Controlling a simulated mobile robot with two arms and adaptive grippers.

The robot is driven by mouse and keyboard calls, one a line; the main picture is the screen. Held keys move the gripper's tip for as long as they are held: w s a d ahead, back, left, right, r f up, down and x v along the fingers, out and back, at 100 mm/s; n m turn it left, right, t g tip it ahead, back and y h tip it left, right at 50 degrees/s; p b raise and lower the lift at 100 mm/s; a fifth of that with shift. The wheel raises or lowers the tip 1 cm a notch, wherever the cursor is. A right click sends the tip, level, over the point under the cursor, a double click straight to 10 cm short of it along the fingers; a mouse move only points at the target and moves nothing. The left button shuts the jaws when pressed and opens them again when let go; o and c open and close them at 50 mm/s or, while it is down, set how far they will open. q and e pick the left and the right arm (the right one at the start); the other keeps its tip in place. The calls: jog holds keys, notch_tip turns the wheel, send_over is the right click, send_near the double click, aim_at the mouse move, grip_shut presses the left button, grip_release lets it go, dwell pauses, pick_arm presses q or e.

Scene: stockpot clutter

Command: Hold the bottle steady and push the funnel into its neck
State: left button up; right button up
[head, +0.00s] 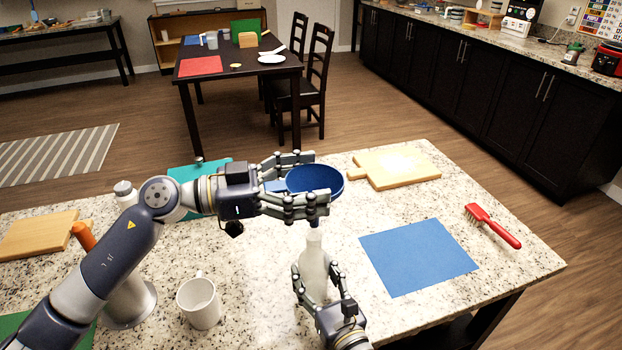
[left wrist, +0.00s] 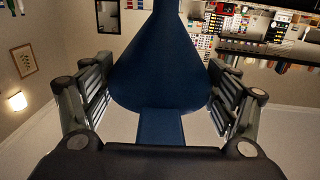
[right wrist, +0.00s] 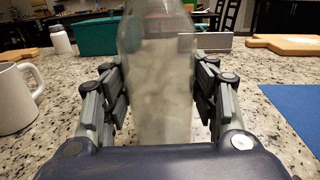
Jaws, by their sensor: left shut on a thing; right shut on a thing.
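The blue funnel (head: 318,176) is upright in the head view, with its wide mouth up. My left gripper (head: 312,182) is shut on the funnel, fingers on both sides of it. In the left wrist view the funnel's cone (left wrist: 160,75) and flat tab lie between the fingers. The whitish translucent bottle (head: 313,266) stands on the counter below the funnel. My right gripper (head: 318,285) is shut on the bottle's body, which also shows in the right wrist view (right wrist: 160,85). The spout is just above or at the bottle's mouth; I cannot tell whether its tip is inside.
A white mug (head: 199,304) stands left of the bottle. A blue mat (head: 418,256), a red brush (head: 492,225) and a cutting board (head: 400,166) lie to the right. A teal container (right wrist: 110,36) is behind. Speckled counter is clear around the bottle's right side.

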aim_at(310, 208)
pick_arm(q)
jog(key=shift+f, duration=2.85)
jog(key=shift+f, duration=0.55)
jog(key=o, duration=1)
jog(key=shift+c, duration=0.2)
jog(key=v, duration=1.2)
